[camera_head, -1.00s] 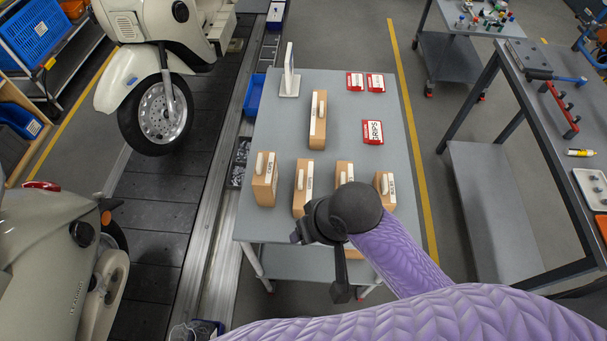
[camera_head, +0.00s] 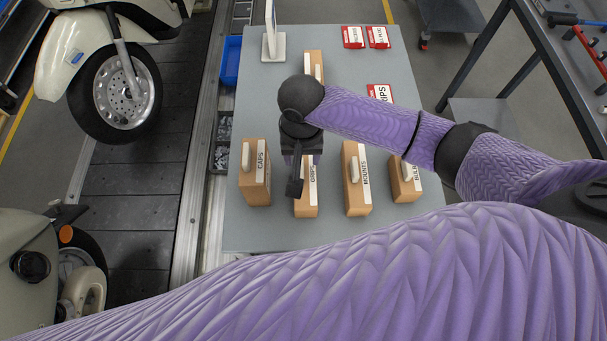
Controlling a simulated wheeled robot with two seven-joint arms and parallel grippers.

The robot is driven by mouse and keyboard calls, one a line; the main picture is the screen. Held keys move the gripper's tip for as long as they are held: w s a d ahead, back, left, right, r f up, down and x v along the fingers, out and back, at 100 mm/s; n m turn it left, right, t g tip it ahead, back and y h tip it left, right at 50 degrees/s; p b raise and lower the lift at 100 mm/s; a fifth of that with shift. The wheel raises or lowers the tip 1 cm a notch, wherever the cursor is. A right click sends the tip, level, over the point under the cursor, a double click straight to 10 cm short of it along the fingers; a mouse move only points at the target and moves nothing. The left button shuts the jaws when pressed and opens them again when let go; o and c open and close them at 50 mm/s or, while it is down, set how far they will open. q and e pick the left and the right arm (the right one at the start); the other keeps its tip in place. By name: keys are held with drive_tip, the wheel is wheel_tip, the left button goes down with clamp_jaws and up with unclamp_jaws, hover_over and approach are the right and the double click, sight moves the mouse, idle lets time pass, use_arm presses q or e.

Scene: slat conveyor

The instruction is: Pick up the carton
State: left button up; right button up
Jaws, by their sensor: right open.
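Several brown cartons with white handles and labels stand in a row on the grey table (camera_head: 240,228). From left to right they are the CAPS carton (camera_head: 255,190), the second carton (camera_head: 307,205) whose label seems to read GRIPS, the MOUNTS carton (camera_head: 355,195), and one with a partly hidden label (camera_head: 405,185). Another carton (camera_head: 314,62) stands farther back, partly behind my right wrist. My right gripper (camera_head: 298,183) points down over the second carton and hides its handle. It is open; I cannot tell whether it touches. My left gripper is out of view.
Red-edged cards (camera_head: 353,37) lie at the table's back right; one reading GRIPS (camera_head: 378,92) is partly behind my arm. A white stand (camera_head: 273,45) is at the back left. A blue bin (camera_head: 231,60) and the slat conveyor (camera_head: 140,190) with scooters are left.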

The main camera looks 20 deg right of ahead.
sight(301, 169)
wheel_tip(301, 169, down, 5)
drive_tip(key=shift+w+f+b, duration=0.1)
drive_tip(key=shift+f+b, duration=0.1)
drive_tip(key=shift+b, duration=0.5)
clamp_jaws()
idle(0.8)
